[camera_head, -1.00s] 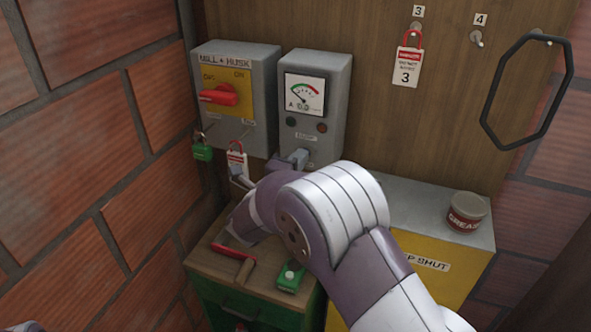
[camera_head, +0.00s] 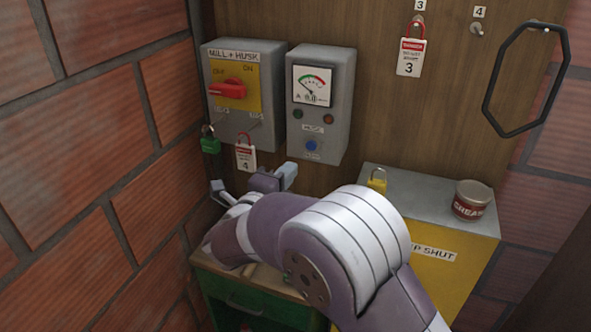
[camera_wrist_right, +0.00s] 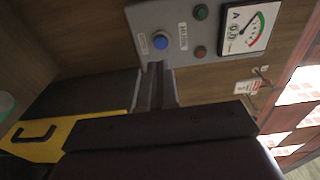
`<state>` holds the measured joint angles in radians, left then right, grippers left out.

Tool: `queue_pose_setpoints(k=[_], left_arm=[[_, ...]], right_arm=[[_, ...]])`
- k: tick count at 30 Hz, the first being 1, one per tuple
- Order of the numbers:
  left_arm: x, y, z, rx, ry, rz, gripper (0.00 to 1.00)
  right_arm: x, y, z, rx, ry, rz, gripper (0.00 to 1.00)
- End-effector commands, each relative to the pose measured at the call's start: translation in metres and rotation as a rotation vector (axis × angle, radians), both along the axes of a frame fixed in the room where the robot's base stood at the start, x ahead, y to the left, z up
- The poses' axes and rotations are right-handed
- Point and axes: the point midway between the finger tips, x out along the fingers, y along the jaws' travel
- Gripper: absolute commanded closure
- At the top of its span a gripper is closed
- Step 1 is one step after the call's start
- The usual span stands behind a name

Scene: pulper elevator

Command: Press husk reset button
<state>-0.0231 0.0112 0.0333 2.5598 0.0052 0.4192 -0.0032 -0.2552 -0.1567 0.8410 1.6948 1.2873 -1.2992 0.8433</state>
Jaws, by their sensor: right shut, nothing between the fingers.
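The grey husk box (camera_head: 322,85) is fixed to the wooden panel, with a needle meter, a green lamp and a red lamp. Its round blue button (camera_head: 311,146) sits below the HUSK label and is uncovered. The blue button also shows in the right wrist view (camera_wrist_right: 160,41), just beyond the fingertips. My right gripper (camera_head: 289,170) is shut and empty, below and slightly left of the button, apart from it in the head view. Its narrow closed fingers (camera_wrist_right: 156,70) point toward the box. My left gripper is out of view.
The mill and husk switch box (camera_head: 240,130) with a red handle stands left, with a green padlock (camera_head: 210,143) and tag 4 (camera_head: 245,157) hanging below. A yellow cabinet (camera_head: 452,285) at right carries a grease tin (camera_head: 471,200) and yellow padlock (camera_head: 377,181). A brick wall (camera_head: 90,130) bounds the left.

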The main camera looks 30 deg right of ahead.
Motion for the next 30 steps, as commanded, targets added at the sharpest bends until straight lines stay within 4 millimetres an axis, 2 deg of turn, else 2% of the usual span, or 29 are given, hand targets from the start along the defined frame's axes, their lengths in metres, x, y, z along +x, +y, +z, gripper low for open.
queue_pose_setpoints(k=[4,9,30], left_arm=[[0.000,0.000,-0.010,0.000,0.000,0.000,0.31],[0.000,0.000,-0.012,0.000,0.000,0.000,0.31],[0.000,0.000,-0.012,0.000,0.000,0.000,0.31]], right_arm=[[-0.014,0.021,-0.002,0.001,-0.002,0.004,1.00],[-0.023,0.031,0.000,0.001,0.001,0.002,1.00],[-0.024,0.032,0.001,0.001,0.001,0.000,1.00]])
